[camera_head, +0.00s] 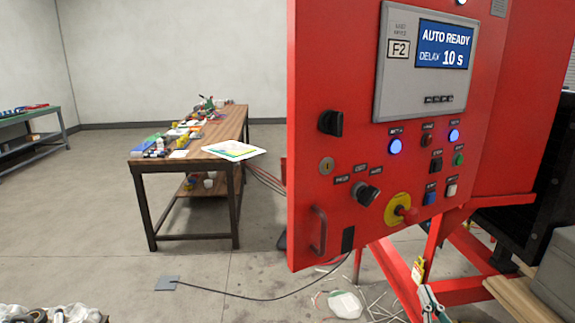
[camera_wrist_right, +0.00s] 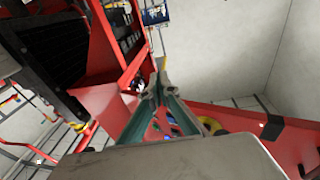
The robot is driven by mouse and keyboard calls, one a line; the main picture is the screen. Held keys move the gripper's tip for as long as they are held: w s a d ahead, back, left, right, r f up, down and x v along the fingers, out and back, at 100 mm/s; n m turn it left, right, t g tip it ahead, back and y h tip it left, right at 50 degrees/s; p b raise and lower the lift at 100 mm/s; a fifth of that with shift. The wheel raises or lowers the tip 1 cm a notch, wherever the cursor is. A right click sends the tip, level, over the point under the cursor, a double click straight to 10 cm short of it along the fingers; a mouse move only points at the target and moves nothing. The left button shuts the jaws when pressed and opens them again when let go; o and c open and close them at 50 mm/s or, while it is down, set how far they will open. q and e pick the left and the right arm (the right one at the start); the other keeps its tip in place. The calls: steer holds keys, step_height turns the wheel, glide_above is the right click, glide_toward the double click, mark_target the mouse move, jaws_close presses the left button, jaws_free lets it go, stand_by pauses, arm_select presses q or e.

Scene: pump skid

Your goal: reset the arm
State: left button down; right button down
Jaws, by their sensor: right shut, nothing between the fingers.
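My right gripper (camera_head: 426,290) shows low in the head view, below the red control panel and in front of its red frame. Its green-grey fingers are shut and empty. In the right wrist view the fingers of the right gripper (camera_wrist_right: 160,88) come together near the middle, with red metalwork behind them. My left gripper is in neither view.
A red control panel (camera_head: 343,90) with a lit screen (camera_head: 445,45), knobs and a yellow-ringed red button (camera_head: 402,209) fills the right side. A grey box (camera_head: 555,275) stands at the lower right. A cluttered wooden table (camera_head: 225,133) stands farther back. Open floor lies left.

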steer(key=s+a+f+n+g+y, duration=0.1)
steer(key=s+a+f+n+g, duration=0.1)
steer(key=s+a+f, duration=0.2)
steer(key=s+a+f+n+g+y, duration=0.1)
steer(key=s+a+f+g, duration=0.2)
steer(key=s+f, duration=0.7)
steer(key=s+a+f+n+g+y, duration=0.2)
steer(key=s+a+f, duration=0.3)
steer(key=f, duration=1)
steer(key=shift+s+f+n+g, duration=0.15)
steer(key=shift+s+n+g, duration=0.15)
steer(key=shift+s+g, duration=0.55)
steer(key=shift+s, duration=0.15)
